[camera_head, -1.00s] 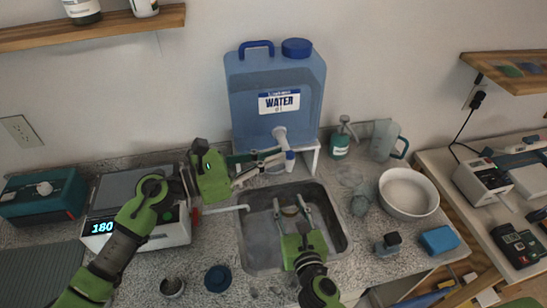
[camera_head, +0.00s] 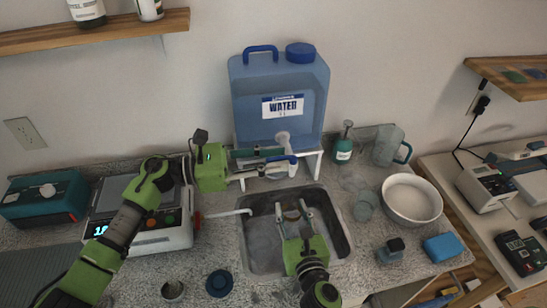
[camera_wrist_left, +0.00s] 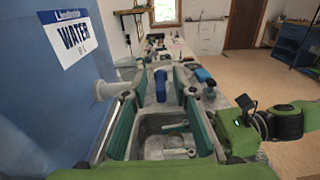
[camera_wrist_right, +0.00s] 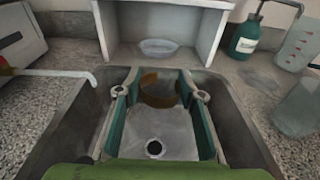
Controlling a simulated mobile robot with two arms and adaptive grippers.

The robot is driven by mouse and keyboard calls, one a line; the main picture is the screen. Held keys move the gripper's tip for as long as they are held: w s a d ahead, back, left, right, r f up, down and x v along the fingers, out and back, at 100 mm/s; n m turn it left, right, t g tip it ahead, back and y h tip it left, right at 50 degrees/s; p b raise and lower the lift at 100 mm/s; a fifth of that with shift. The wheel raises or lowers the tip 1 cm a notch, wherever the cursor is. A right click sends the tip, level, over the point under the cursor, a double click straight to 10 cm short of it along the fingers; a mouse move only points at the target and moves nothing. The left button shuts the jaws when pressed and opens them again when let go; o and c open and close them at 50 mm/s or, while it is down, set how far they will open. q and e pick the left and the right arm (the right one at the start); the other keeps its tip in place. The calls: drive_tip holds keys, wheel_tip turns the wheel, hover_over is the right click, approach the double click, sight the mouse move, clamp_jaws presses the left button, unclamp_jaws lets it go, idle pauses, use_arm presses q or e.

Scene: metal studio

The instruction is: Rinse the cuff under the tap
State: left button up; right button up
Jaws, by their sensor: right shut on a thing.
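The cuff, an amber ring (camera_wrist_right: 158,90), is between the fingertips of my right gripper (camera_wrist_right: 160,80), shut on it above the basin floor. The cuff is small in the head view (camera_head: 291,214). My right gripper (camera_head: 291,208) points away from me over the sink (camera_head: 262,262). The white tap (camera_head: 283,139) sticks out from the blue water container (camera_head: 245,105). A blue piece (camera_head: 285,159) shows at its front. My left gripper (camera_head: 288,164) is open around that blue piece (camera_wrist_left: 161,84), fingers either side. I cannot tell whether they touch it. I see no clear stream of water.
A thin white spout (camera_head: 228,213) reaches over the sink's left edge. A white stand (camera_head: 313,160) supports the container. A scale (camera_head: 175,235) stands left, a white bowl (camera_head: 411,199), beaker (camera_head: 366,206) and blue sponge (camera_head: 441,247) right. A blue cap (camera_head: 219,283) lies in front.

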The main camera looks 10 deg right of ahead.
use_arm(q)
drive_tip(key=shift+a, duration=0.1)
drive_tip(key=a, duration=1.2)
drive_tip(key=shift+s, duration=0.1)
use_arm(e)
drive_tip(key=shift+s, duration=0.1)
